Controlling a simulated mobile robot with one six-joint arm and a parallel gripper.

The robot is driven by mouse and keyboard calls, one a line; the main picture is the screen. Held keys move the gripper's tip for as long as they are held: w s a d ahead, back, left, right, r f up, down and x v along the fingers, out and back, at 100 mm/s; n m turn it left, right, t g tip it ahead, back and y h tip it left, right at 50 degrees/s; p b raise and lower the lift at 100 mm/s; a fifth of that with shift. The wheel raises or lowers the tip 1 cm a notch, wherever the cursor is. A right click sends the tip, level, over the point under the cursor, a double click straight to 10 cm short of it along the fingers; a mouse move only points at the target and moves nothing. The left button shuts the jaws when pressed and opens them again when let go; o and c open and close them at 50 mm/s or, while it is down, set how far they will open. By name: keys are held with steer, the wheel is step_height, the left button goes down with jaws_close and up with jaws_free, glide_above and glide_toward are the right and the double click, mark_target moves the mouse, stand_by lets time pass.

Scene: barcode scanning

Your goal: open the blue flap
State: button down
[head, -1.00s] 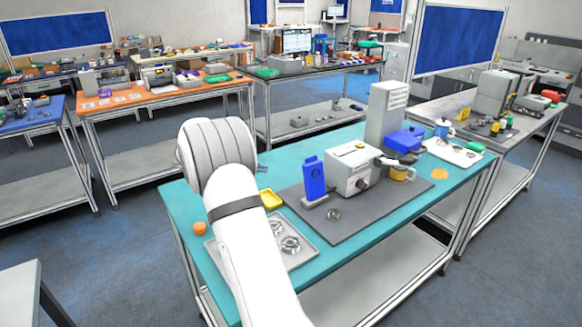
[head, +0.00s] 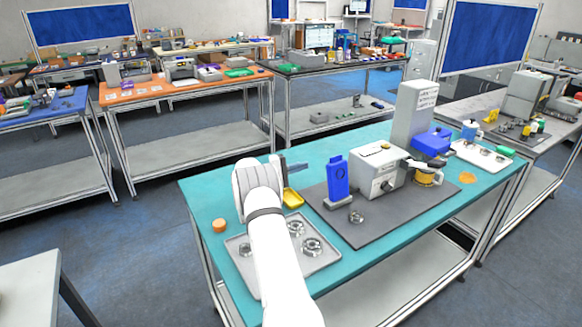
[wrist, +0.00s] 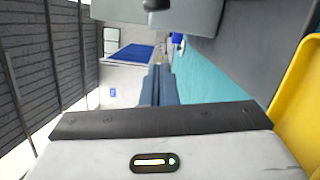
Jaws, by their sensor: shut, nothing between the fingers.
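An upright blue panel (head: 338,178) stands on a small grey base on the dark mat, left of the white machine (head: 377,170). A blue block (head: 432,141) sits behind the machine's right side; I cannot tell which blue part is the flap. My gripper (head: 298,167) is left of the upright blue panel, apart from it, above the teal table. In the wrist view its fingers (wrist: 158,85) are together with nothing between them. My white arm hides part of the table's left side.
A yellow tray (head: 293,199) lies near my gripper and shows at the right of the wrist view (wrist: 297,108). A grey tray (head: 318,262) holds metal rings. An orange cylinder (head: 219,225) stands at the left. A tall grey box (head: 414,112) rises behind the machine.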

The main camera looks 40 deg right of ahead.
mark_target(335, 177)
steer(key=s+d+r+p, duration=0.1)
steer(key=s+d+p, duration=0.2)
steer(key=s, duration=0.2)
steer(key=shift+d, duration=0.4)
steer(key=shift+s, duration=0.1)
